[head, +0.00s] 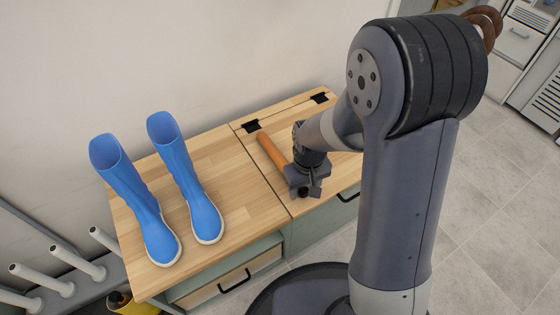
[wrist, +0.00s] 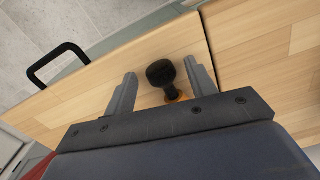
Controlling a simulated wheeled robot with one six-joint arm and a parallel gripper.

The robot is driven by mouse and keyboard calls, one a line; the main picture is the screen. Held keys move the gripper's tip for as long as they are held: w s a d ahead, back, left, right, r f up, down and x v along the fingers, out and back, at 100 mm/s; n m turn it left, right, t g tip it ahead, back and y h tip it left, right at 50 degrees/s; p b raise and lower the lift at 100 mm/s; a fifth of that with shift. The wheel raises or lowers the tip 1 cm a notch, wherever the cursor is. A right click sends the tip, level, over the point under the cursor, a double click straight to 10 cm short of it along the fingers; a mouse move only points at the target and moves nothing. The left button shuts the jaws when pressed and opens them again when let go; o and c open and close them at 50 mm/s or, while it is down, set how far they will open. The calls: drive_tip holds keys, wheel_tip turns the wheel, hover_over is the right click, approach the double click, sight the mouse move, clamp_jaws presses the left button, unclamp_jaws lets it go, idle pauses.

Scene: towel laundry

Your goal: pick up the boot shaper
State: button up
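The boot shaper is an orange-brown rod (head: 271,150) with a black knob at its near end. The fingers are apart, with a gap on both sides of the knob. I cannot tell the height of the fingers over the wood.
Two blue boots (head: 137,205) (head: 186,180) stand upright on the left part of the wooden top (head: 240,175). Black hinges (head: 252,126) sit at the back of the right part. A rack with white pegs (head: 70,258) is at lower left. Tiled floor lies to the right.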

drive_tip(key=c, duration=1)
drive_tip(key=shift+c, duration=0.3)
drive_tip(key=shift+r, duration=0.15)
